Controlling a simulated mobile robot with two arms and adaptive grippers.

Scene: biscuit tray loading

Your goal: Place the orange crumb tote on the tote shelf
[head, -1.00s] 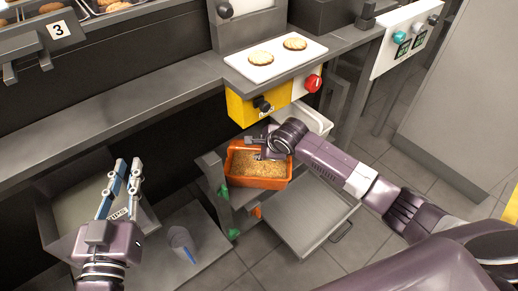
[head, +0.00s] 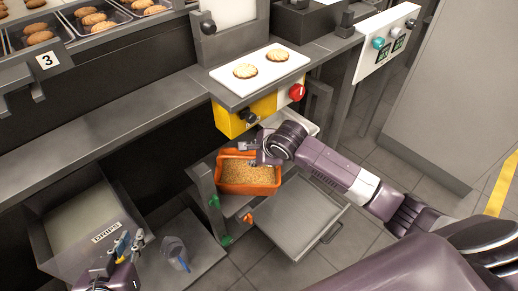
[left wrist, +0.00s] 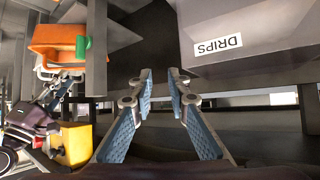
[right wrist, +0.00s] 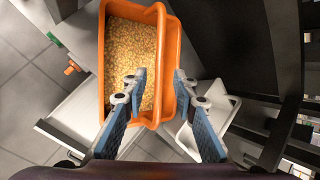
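The orange crumb tote (head: 249,188), filled with golden crumbs, is upright over the grey shelf stand (head: 205,186) below the yellow panel. Whether it bears fully on the shelf is hard to tell. It also shows in the right wrist view (right wrist: 152,118) and at upper left in the left wrist view (left wrist: 58,40). My right gripper (right wrist: 160,76) is at the tote's rim; its fingers are apart, one over the crumbs and one beyond the wall. My left gripper (left wrist: 160,72) is empty, fingers apart, near the grey DRIPS bin (head: 75,245).
Green clips (head: 214,201) mark the shelf stand. A grey tray (head: 302,222) sits low to its right, and a white bin (right wrist: 212,112) is beside the tote. A counter (head: 100,130) runs above.

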